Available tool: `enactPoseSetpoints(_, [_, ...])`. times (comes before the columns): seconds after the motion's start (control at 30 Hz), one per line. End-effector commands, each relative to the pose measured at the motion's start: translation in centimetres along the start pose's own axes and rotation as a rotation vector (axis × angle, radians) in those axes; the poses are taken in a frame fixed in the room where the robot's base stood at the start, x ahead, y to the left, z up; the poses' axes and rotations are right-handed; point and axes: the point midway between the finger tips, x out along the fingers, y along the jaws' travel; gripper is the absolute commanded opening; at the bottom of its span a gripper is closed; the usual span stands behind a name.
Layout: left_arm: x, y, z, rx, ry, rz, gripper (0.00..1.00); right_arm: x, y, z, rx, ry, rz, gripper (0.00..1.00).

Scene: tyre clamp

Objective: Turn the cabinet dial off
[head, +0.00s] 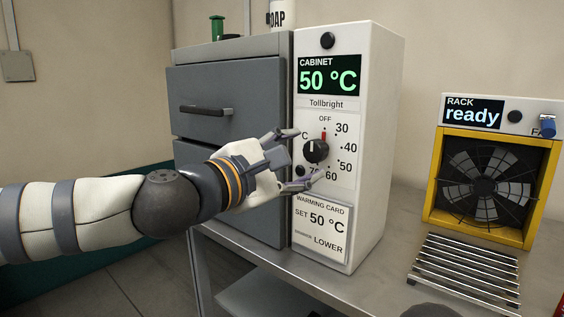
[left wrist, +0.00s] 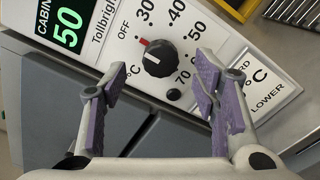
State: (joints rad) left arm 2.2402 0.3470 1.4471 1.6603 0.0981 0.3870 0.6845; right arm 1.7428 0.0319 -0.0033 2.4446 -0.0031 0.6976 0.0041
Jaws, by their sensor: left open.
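The cabinet dial (head: 315,151) is a black round knob on the white cabinet panel (head: 383,110). Its scale has OFF at the top and numbers from 30 down the right side. A small red mark sits below OFF. The dial also shows in the left wrist view (left wrist: 160,59), with a pale pointer line whose exact setting I cannot tell. The green display (head: 328,78) reads 50 °C. My left gripper (head: 302,158) is open, with its fingers apart and pointing at the panel near the dial. In the left wrist view the dial lies between and beyond the fingertips (left wrist: 160,82). My right gripper is not in view.
A warming card (head: 322,228) reading SET 50 °C is below the dial. A small black button (left wrist: 174,95) sits beside the scale. A grey drawer unit (head: 225,95) stands left. On the right are a yellow-framed fan (head: 433,185) and a metal rack (head: 465,270).

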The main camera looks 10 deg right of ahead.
Motion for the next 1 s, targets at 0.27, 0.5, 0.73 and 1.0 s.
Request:
enactPoseSetpoints(0.27, [-5.6, 0.0, 0.1, 0.0, -0.001, 0.0, 0.55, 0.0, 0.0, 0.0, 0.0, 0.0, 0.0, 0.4])
enactPoseSetpoints(0.5, [-6.3, 0.0, 0.1, 0.0, -0.001, 0.0, 0.55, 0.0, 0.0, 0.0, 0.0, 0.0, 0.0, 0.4])
enactPoseSetpoints(0.73, [-6.1, -3.3, -0.6, 0.022, 0.016, -0.063, 0.55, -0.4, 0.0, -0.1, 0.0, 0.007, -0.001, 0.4])
enactPoseSetpoints(1.0, [-12.6, -26.6, -4.8, 0.236, 0.082, -0.558, 0.55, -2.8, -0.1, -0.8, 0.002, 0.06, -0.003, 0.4])
